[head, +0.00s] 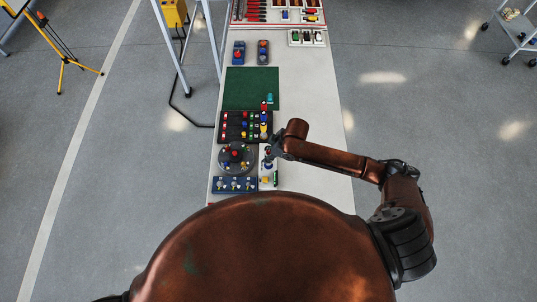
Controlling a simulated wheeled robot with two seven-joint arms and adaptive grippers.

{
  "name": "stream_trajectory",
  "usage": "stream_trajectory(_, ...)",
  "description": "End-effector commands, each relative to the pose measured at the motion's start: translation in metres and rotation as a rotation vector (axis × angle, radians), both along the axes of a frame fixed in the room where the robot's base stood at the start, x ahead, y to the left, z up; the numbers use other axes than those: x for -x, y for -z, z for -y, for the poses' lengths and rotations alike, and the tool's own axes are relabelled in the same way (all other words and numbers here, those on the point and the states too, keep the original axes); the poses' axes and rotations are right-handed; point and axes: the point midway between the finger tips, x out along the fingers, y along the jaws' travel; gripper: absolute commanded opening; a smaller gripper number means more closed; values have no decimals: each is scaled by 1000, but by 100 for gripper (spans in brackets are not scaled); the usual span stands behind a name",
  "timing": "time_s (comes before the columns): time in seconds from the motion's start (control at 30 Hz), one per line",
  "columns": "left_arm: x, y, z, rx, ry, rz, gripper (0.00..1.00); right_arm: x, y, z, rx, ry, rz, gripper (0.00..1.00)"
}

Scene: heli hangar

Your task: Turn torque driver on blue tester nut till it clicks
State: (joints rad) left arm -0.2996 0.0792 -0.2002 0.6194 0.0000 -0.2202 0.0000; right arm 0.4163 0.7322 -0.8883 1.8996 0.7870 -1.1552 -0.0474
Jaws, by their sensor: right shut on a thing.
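My right gripper (272,152) reaches in from the right over a narrow pale plate (267,186) near the front of the bench. It is shut on a small upright tool, seemingly the torque driver (268,164), whose dark and blue lower part shows below the fingers. The tool stands over the far part of the plate. A blue nut under it cannot be made out; the gripper and tool cover that spot. A yellow piece (265,180) and a green piece (275,178) sit on the near part of the plate. My left gripper is out of view.
Left of the plate are a round grey turntable (236,168) and a blue rack (222,186). Beyond stand a black tray (224,136) of coloured parts and a green mat (248,86). The white bench top (320,180) is clear to the right.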

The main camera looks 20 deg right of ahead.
Motion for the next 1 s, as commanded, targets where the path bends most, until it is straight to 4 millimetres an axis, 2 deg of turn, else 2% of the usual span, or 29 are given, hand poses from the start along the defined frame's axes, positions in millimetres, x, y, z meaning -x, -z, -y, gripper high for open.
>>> stream_trajectory(1.0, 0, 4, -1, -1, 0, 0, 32, 0, 12, 0, -1, -1, 1, 0)
